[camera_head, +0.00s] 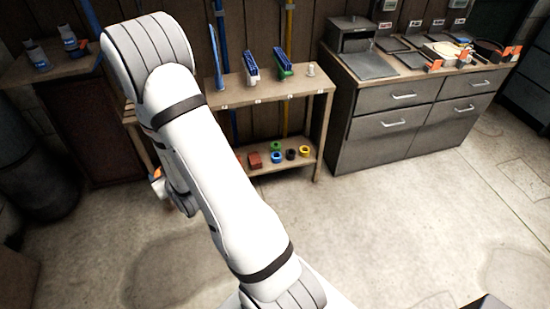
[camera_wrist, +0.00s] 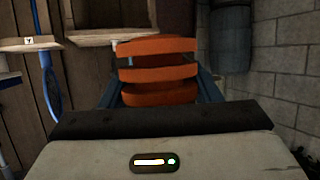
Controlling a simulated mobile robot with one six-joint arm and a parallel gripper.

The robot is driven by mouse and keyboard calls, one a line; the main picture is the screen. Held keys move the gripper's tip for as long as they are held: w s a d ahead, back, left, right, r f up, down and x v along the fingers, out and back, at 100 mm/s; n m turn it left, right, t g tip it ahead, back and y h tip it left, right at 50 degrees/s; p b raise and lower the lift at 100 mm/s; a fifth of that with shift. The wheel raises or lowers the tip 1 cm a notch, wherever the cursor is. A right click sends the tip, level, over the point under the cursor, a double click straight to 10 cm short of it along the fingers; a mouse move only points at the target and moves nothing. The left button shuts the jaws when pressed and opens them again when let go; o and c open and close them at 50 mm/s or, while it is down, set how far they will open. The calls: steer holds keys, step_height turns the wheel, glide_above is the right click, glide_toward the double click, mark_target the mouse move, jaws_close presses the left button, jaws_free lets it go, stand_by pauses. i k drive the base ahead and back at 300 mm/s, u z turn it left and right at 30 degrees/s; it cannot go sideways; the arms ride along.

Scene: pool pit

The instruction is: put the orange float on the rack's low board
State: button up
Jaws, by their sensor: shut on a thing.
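The orange float (camera_wrist: 158,72) sits between the two blue fingers of my gripper (camera_wrist: 158,88) in the wrist view. My gripper is shut on it, and the float looks banded with dark gaps. In the head view a small orange patch of it shows by my gripper (camera_head: 158,182), left of the rack and mostly hidden behind my arm. The rack's low board (camera_head: 305,161) is the lower wooden shelf in the head view. My arm covers its left part.
Brushes stand on the upper board (camera_head: 265,91). A grey cabinet (camera_head: 400,123) stands right of the rack.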

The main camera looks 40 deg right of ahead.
mark_target(291, 147)
steer(key=u, duration=0.3)
steer(key=i, duration=0.1)
steer(key=z, duration=2)
steer(key=i, duration=1.2)
steer(key=u, duration=0.2)
